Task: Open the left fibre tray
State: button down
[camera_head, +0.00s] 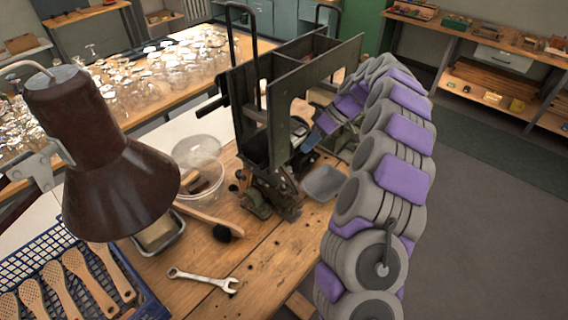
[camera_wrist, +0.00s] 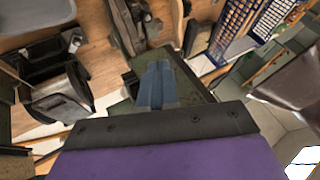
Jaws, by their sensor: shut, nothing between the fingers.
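The dark green tufting machine (camera_head: 318,75) stands on the wooden bench, with open box-like compartments at its top and tall bent rods. I cannot tell for certain which part is the left fibre tray. A black handle (camera_head: 211,107) sticks out from the machine's left side. Any contact with the panel is unclear.
A brown lamp (camera_head: 110,150) hangs at the left. A blue crate (camera_head: 40,250) of wooden brush bodies, a clear tub (camera_head: 203,180), a brush (camera_head: 205,222) and a wrench (camera_head: 203,279) occupy the bench. A grey bin (camera_head: 323,184) is near my arm. The floor at right is clear.

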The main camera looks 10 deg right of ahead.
jog(key=b+x, duration=0.2)
jog(key=x, duration=0.8)
jog(key=shift+s+a+r+b, duration=0.1)
jog(key=shift+s+a+b, duration=0.1)
jog(key=shift+s+a, duration=0.5)
jog(key=shift+s+a+r+b, duration=0.1)
jog(key=shift+s+a+b, duration=0.1)
jog(key=shift+s+a, duration=0.55)
jog(key=shift+w+a, duration=0.25)
jog(key=s+a, duration=0.8)
jog(key=a, duration=0.3)
jog(key=shift+s+a+b, duration=0.3)
jog(key=shift+a, duration=0.1)
jog(key=shift+f, duration=0.1)
